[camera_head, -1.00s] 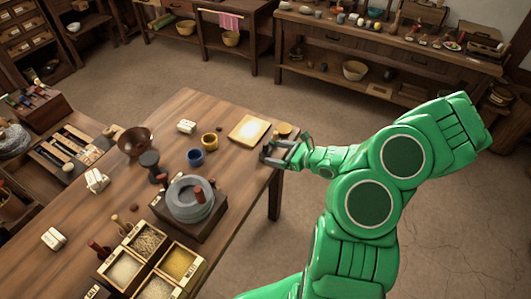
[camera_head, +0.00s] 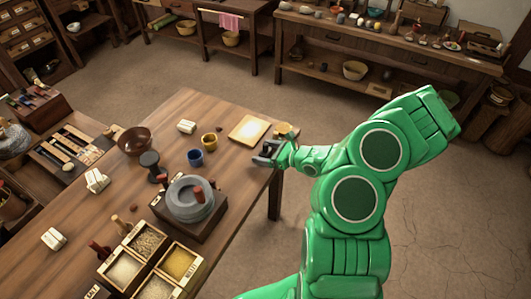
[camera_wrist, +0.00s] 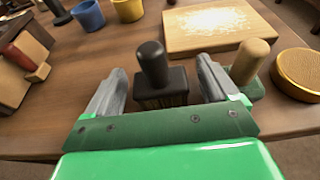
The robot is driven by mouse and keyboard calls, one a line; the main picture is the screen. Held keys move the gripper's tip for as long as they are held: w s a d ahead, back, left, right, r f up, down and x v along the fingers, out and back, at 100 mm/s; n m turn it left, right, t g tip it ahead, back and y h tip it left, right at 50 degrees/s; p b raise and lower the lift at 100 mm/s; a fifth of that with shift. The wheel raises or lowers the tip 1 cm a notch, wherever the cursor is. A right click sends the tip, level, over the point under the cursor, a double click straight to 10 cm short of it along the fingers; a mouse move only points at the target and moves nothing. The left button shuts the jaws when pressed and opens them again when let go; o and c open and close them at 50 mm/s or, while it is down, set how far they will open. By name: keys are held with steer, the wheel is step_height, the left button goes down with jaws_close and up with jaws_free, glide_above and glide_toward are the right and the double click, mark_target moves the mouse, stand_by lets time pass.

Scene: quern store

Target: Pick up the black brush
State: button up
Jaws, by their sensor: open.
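The black brush (camera_wrist: 153,66) has a rounded black knob handle on a dark block, with bristles below. In the wrist view it stands upright on the table, between the two spread fingers of my gripper (camera_wrist: 161,68). A gap shows on each side of it, so it is not clamped. In the head view my gripper (camera_head: 266,152) is at the table's right edge, and I cannot make out the brush there. A second brush with a pale wooden knob (camera_wrist: 249,62) and green block stands just right of the right finger, very close to it.
A floury board (camera_wrist: 215,28) lies behind the brushes, and a round golden-topped thing (camera_wrist: 298,72) is at right. A blue cup (camera_head: 195,157), yellow cup (camera_head: 209,140) and stone quern (camera_head: 190,200) stand to the left. The table edge is close.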

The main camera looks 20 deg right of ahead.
mark_target(265, 144)
steer(key=c, duration=1.1)
steer(key=shift+c, duration=0.2)
steer(key=shift+r, duration=5)
